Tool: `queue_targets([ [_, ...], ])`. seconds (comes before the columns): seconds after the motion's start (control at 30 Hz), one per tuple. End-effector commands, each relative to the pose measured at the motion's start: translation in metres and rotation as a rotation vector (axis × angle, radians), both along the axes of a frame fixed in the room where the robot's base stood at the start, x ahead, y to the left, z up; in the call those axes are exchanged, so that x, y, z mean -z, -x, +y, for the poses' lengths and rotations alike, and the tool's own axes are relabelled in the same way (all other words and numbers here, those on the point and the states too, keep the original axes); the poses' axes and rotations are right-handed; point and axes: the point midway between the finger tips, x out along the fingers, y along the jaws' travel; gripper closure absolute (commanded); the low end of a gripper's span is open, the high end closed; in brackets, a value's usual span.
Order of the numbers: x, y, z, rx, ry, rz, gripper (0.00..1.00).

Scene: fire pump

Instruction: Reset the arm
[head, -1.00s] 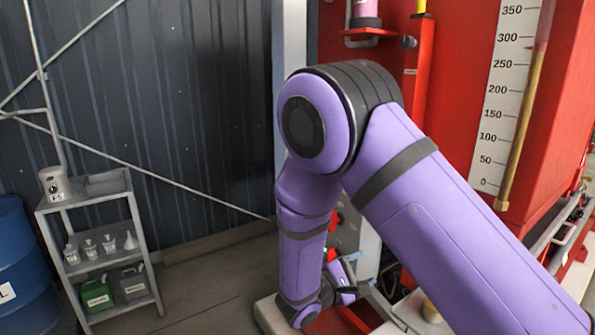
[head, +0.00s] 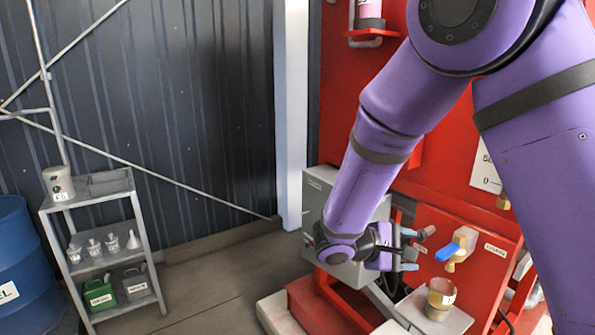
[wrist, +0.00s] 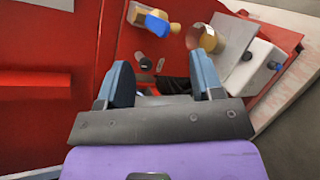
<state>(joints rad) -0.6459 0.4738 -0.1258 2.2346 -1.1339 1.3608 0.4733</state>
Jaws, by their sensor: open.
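My purple arm reaches across the right half of the head view, in front of the red machine. My gripper (head: 408,256) is at its lower end, near the red panel with the blue-handled brass valve (head: 457,249). In the wrist view my gripper (wrist: 162,85) shows two blue fingers set wide apart with nothing between them. The brass valve with the blue handle also shows in the wrist view (wrist: 157,24), beyond the fingers.
A grey box (head: 318,195) is behind my forearm. A grey shelf (head: 100,230) with small containers and jugs stands at the left beside a blue drum (head: 25,265). The floor between shelf and machine is clear.

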Motion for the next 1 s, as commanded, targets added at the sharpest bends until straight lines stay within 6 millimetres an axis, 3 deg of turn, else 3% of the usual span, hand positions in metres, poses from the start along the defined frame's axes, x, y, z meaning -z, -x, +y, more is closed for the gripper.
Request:
queue_targets([
  [0.1,-0.025,0.018,-0.023,0.102,-0.121,-0.013,0.4],
  [0.4,-0.07,0.069,-0.061,0.3,-0.427,-0.064,0.4],
  [0.7,-0.107,0.122,-0.08,0.433,-0.74,-0.167,0.4],
  [1.0,-0.14,0.172,-0.084,0.496,-1.042,-0.325,0.4],
])
